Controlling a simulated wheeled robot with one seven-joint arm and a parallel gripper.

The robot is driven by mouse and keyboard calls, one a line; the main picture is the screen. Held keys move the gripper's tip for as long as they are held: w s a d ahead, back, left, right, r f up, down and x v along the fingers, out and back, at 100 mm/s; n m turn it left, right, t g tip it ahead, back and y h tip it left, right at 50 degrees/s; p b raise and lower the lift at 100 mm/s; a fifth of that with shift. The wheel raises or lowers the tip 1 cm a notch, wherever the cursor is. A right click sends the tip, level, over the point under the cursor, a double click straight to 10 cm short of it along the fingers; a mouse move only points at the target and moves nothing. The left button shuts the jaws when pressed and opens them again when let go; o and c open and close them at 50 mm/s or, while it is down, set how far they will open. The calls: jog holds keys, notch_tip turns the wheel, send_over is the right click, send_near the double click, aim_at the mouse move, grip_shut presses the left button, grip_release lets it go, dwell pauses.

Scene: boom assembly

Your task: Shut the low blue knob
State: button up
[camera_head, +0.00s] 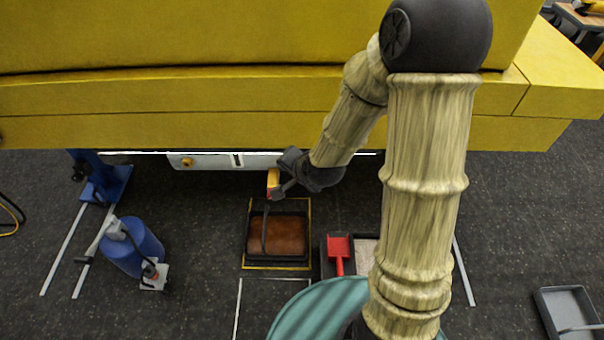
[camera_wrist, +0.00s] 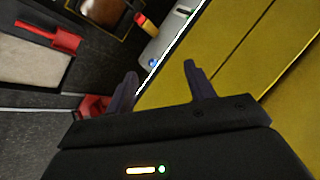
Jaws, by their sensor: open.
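A small blue knob (camera_wrist: 154,63) shows in the wrist view on a pale panel (camera_wrist: 168,38), near the lower edge of the yellow boom (camera_wrist: 240,50). My gripper (camera_wrist: 160,82) is open and empty. The knob appears between its fingertips but beyond them; I cannot tell the exact gap. In the head view my gripper (camera_head: 280,176) is low under the boom (camera_head: 250,130), by the right part of the pale panel (camera_head: 215,161). The blue knob cannot be made out there. A red and yellow handle (camera_wrist: 147,24) sits on the panel beyond the knob.
A black tray with brown contents (camera_head: 276,236) lies on the floor below the panel. A red scoop (camera_head: 340,250) lies on a second tray to its right. The boom closes off the space above.

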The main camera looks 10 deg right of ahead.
jog(key=w+a+f+m+t+b, duration=0.1)
jog(key=w+f+m+t+b, duration=0.35)
jog(key=f+m+b, duration=0.7)
jog(key=w+a+f+m+t+b, duration=0.1)
jog(key=w+f+m+t+b, duration=0.35)
jog(key=f+m+b, duration=0.6)
jog(key=d+f+m+t+h+b, duration=0.1)
jog(key=d+f+m+h+b, duration=0.4)
jog(key=b, duration=0.6)
jog(key=f+m, duration=0.1)
jog(key=m, duration=0.1)
jog(key=shift+w+d+m+h, duration=0.15)
jog(key=shift+d+m+h, duration=0.15)
jog(key=shift+d+h, duration=0.1)
jog(key=shift+w, duration=0.1)
